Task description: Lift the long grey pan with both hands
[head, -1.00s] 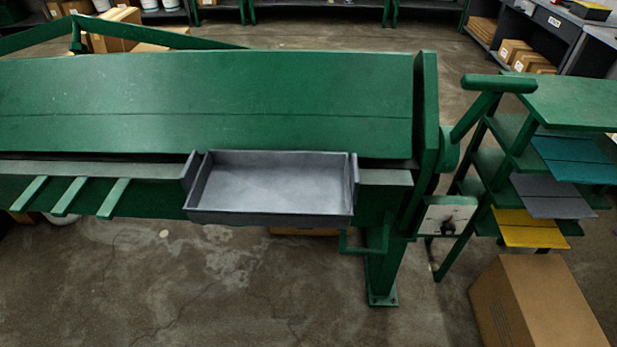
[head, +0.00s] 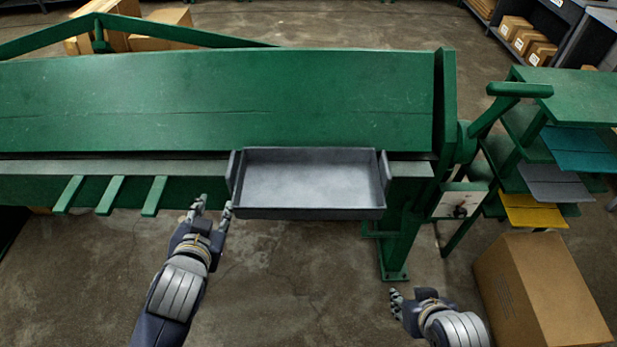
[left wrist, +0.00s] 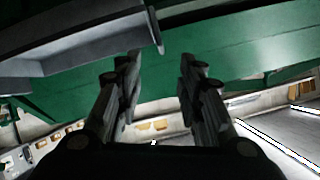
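The long grey pan (head: 310,212) sits on the front ledge of the green machine in the head view, with a raised tab at each end. Part of its underside or side shows at the upper left of the left wrist view (left wrist: 80,50). My left gripper (head: 213,205) is open and empty, just left of and below the pan's left end; its two fingers are apart in the left wrist view (left wrist: 158,65). My right gripper (head: 396,300) is low and to the right, in front of the machine's leg, apart from the pan. Its finger opening is not clear.
The green machine (head: 220,100) fills the middle, with green bars (head: 110,195) sticking out at its front left. A cardboard box (head: 540,290) stands at the lower right. A green rack (head: 565,95) with coloured sheets is on the right. The floor between my arms is clear.

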